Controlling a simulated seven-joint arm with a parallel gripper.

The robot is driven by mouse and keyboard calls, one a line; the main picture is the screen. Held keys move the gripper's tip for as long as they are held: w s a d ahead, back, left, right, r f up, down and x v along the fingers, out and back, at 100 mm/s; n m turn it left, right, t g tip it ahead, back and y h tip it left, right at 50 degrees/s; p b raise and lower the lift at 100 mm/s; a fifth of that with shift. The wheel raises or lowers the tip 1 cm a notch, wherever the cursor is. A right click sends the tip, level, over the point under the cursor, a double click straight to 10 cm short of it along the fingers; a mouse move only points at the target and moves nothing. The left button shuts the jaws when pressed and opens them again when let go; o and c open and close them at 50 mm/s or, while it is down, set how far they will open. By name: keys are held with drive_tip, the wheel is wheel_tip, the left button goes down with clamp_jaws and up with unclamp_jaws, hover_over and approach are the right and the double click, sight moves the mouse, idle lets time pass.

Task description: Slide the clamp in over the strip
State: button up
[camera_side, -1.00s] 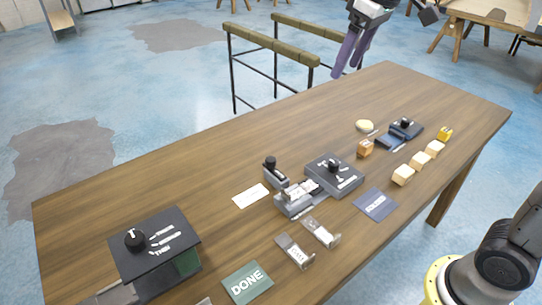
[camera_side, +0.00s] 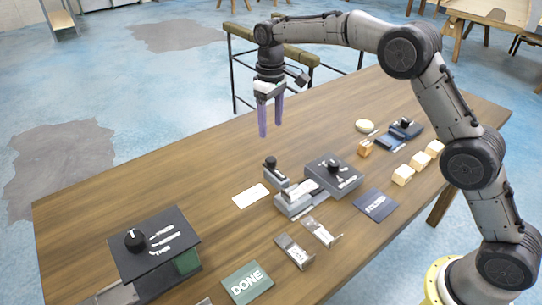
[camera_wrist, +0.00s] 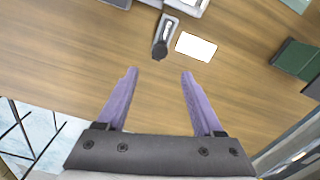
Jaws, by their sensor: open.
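The clamp (camera_side: 276,174), a small grey block with an upright black knob, stands on the table left of the central grey fixture. In the wrist view the clamp (camera_wrist: 164,40) lies ahead of the fingertips. The strip appears to be the light piece lying in the low grey bed (camera_side: 300,194) of the fixture, though it is too small to tell surely. My gripper (camera_side: 270,118) hangs above the table's far side, beyond and above the clamp, its purple fingers pointing down. The fingers (camera_wrist: 159,72) are open with nothing between them.
A dark box (camera_side: 337,176) with a knob adjoins the bed. A white card (camera_side: 251,196) lies left of the clamp. Two small clear holders (camera_side: 294,251) and a green DONE mat (camera_side: 246,282) are in front. A larger knobbed box (camera_side: 155,250) stands left. The table's far left is bare.

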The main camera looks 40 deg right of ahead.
sight(271, 159)
wheel_tip(271, 159, down, 11)
drive_tip(key=shift+f, duration=0.2)
idle(0.3)
clamp_jaws()
idle(1.3)
